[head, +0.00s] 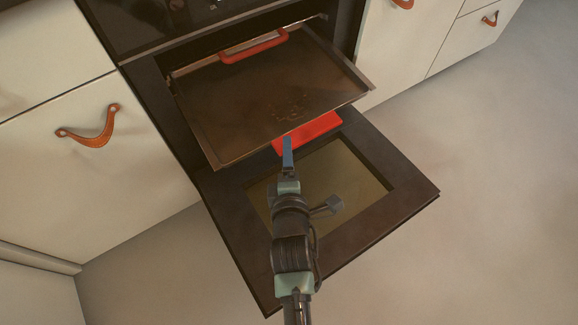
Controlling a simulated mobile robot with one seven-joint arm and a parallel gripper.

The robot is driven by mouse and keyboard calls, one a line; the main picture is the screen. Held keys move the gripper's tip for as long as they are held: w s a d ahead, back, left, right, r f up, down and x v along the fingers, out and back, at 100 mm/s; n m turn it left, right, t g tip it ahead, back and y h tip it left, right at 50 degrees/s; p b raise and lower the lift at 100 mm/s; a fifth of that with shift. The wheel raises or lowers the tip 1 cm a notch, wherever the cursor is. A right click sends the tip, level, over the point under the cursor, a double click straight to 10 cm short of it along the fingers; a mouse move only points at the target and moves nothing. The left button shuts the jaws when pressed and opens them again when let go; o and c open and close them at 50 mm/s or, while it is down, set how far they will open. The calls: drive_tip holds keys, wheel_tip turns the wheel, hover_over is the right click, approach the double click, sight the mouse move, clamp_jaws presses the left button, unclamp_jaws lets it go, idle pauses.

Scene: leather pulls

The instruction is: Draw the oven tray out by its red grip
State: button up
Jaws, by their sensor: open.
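The oven tray (250,100) is a flat brown metal sheet with a raised rim. It extends out of the oven, over the inner part of the open door. A red grip (318,128) shows at its front edge. A second red grip (254,48) sits at the tray's back edge, near the oven mouth. My gripper (287,143) is open, with its blue-grey fingers at the left part of the front red grip in the picture. The fingers overlap one another in this view, and I cannot tell whether they touch the grip.
The dark oven door (385,225) hangs open beneath the tray and my arm, with a glass pane in it. Cream cabinets with leather pulls (93,130) flank the oven. The grey floor (470,220) at right is clear.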

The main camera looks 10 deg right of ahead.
drive_tip(key=p+v, duration=0.1)
drive_tip(key=v, duration=0.4)
drive_tip(key=shift+s+a+r+p, duration=0.1)
drive_tip(key=shift+s+p, duration=0.2)
drive_tip(key=shift+s, duration=0.05)
drive_tip(key=shift+w+r, duration=0.1)
drive_tip(key=w+a+r+m+t, duration=0.1)
drive_tip(key=w+r+m+t, duration=0.15)
drive_tip(key=r, duration=0.95)
drive_tip(key=w+a+r+m+t, duration=0.1)
drive_tip(key=w+r+m+t, duration=0.2)
drive_tip(key=r, duration=0.8)
drive_tip(key=w+r+m+t, duration=0.1)
drive_tip(key=w+r+m, duration=0.25)
drive_tip(key=r, duration=0.85)
drive_tip(key=s+a+r+m+t+y, duration=0.15)
drive_tip(key=s+r, duration=0.35)
drive_tip(key=r, duration=0.5)
drive_tip(key=s+a+r+m+t, duration=0.2)
drive_tip(key=s+r+m+t, duration=0.15)
drive_tip(key=r, duration=0.55)
drive_tip(key=s+a+r+m+t+y, duration=0.15)
drive_tip(key=s+r, duration=0.35)
drive_tip(key=r, duration=0.5)
wheel_tip(320, 180, up, 36)
drive_tip(key=p, duration=3.8)
drive_tip(key=shift+w+m+p, duration=0.3)
drive_tip(key=shift+w+m, duration=0.1)
drive_tip(key=shift+m, duration=0.05)
